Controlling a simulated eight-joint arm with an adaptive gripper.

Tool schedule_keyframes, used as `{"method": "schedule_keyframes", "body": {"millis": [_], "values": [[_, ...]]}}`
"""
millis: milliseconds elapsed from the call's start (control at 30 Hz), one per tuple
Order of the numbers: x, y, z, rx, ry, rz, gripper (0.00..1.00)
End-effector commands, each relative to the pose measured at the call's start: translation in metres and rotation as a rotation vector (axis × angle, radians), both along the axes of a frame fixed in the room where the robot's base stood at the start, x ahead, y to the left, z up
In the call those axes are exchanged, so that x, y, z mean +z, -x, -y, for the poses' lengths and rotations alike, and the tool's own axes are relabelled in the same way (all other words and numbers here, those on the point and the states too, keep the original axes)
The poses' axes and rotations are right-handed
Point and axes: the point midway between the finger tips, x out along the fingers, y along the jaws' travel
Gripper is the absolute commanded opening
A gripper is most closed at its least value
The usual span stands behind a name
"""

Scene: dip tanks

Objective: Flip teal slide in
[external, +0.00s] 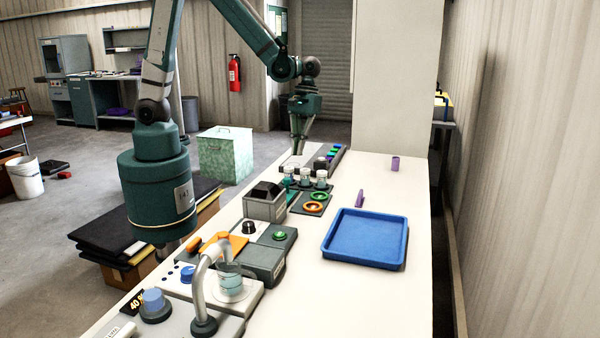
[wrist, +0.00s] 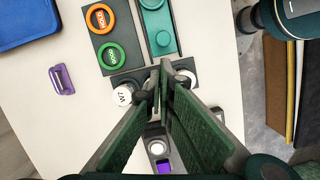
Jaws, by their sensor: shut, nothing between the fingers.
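A teal slide (wrist: 153,20) with a round teal knob sits in a dark green track at the top of the wrist view. In the external view the slide's place is largely hidden beside the ring plate, so I cannot make it out clearly. My gripper (wrist: 159,72) is shut and empty in the wrist view, its fingertips just below the track's end, between two white-capped vials. In the external view my gripper (external: 298,152) hangs above the far end of the bench, near the vials.
White-capped vials (external: 305,176) stand close to the fingers. A dark plate with an orange ring (wrist: 100,17) and a green ring (wrist: 111,54) lies beside the track. A purple piece (wrist: 62,79) and a blue tray (external: 365,238) are off to the side, with bare bench around them.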

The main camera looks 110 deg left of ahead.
Motion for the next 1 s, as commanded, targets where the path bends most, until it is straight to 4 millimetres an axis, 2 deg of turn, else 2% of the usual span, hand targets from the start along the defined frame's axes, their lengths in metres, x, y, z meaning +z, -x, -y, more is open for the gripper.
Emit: {"method": "schedule_keyframes", "body": {"millis": [600, 1000], "values": [[-0.067, 0.004, 0.016, 0.0, 0.0, 0.0, 0.0], [-0.08, 0.005, 0.019, 0.0, 0.0, 0.0, 0.0]]}}
